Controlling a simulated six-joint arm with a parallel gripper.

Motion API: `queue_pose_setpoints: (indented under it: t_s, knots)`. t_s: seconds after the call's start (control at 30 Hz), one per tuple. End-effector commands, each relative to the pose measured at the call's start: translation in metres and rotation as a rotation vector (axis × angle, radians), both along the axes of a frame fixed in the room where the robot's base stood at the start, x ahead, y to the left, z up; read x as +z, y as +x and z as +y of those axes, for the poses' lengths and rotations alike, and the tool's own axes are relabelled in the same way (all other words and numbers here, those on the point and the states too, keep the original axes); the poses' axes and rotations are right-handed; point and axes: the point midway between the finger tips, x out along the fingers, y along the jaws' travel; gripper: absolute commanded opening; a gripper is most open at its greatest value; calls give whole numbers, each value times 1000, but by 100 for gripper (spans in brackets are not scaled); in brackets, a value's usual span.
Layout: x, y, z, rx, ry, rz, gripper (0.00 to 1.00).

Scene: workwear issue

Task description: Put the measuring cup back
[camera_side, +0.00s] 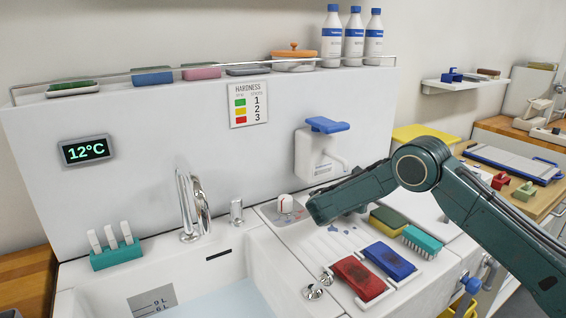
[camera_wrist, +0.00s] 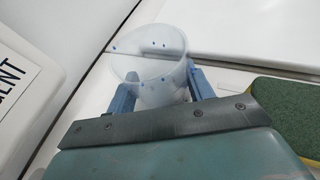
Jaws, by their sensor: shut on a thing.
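The measuring cup (camera_wrist: 150,66) is a clear, pale cup with small blue marks near its rim. In the wrist view it sits between the two blue fingers of my gripper (camera_wrist: 162,88), which is shut on it. I look partly into its open mouth. In the side view my gripper's body (camera_side: 325,208) is low over the white counter, right of the tap and below the wall dispenser. The fingers are hidden there, and I cannot make out the cup clearly. Whether the cup touches the counter I cannot tell.
A green-topped sponge (camera_wrist: 288,112) lies right of the cup in the wrist view. A white box with lettering (camera_wrist: 22,80) is at left.

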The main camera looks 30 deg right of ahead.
Motion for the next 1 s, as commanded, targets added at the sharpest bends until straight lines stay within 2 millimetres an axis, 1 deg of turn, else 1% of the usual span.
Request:
queue_pose_setpoints:
  t_s: [0.37,0.4,0.47,0.5,0.77,0.9,1.0]
  knots:
    - [-3,0,0,0,0,0,25]
    - [-3,0,0,0,0,0,60]
    - [-3,0,0,0,0,0,72]
    - [-3,0,0,0,0,0,74]
    - [-2,0,0,0,0,0,74]
    - [1,0,0,0,0,-1,74]
    - [3,-2,6,2,0,0,74]
